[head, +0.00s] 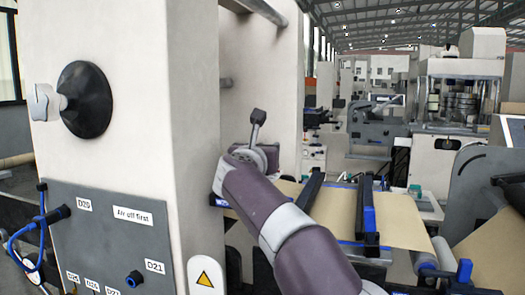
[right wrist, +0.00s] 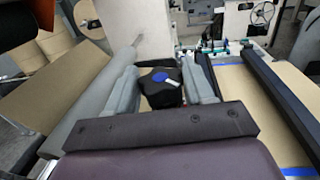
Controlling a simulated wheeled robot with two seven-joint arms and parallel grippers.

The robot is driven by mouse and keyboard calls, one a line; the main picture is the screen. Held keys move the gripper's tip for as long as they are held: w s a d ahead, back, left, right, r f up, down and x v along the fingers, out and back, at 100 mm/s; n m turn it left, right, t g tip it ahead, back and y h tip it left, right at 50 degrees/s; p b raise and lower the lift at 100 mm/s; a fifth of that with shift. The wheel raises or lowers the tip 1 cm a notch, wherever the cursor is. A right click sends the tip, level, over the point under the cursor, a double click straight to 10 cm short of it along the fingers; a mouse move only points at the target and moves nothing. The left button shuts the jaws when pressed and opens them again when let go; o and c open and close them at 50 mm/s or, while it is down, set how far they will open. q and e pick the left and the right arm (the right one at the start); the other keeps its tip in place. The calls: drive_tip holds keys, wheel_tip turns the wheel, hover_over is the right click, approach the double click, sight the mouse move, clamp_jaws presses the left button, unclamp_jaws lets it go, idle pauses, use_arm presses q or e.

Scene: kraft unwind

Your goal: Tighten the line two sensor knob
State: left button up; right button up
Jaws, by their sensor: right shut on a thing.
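A black lobed knob (right wrist: 163,92) with a blue cap sits in the middle of the right wrist view. My right gripper (right wrist: 162,70) is shut on it, one grey finger on each side. No label shows on it, so I cannot tell from marking which line it belongs to. In the head view my right arm (head: 275,220) reaches in from the bottom to beside the pale machine column; its fingers and the held knob cannot be made out there. My left gripper is out of view.
A pale column with a large black knob (head: 87,99) and a grey port panel (head: 110,235) stands at left. Kraft web (head: 408,215) runs at right, crossed by dark bars (head: 367,212). A grey roller (right wrist: 92,108) lies left of the gripper.

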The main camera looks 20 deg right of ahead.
drive_tip(key=shift+r, duration=0.2)
drive_tip(key=o, duration=1)
drive_tip(key=shift+f, duration=0.1)
drive_tip(key=shift+s+a+f, duration=0.1)
drive_tip(key=shift+s+a, duration=0.15)
drive_tip(key=shift+s, duration=0.05)
drive_tip(key=b+v, duration=0.3)
drive_tip(key=v, duration=0.9)
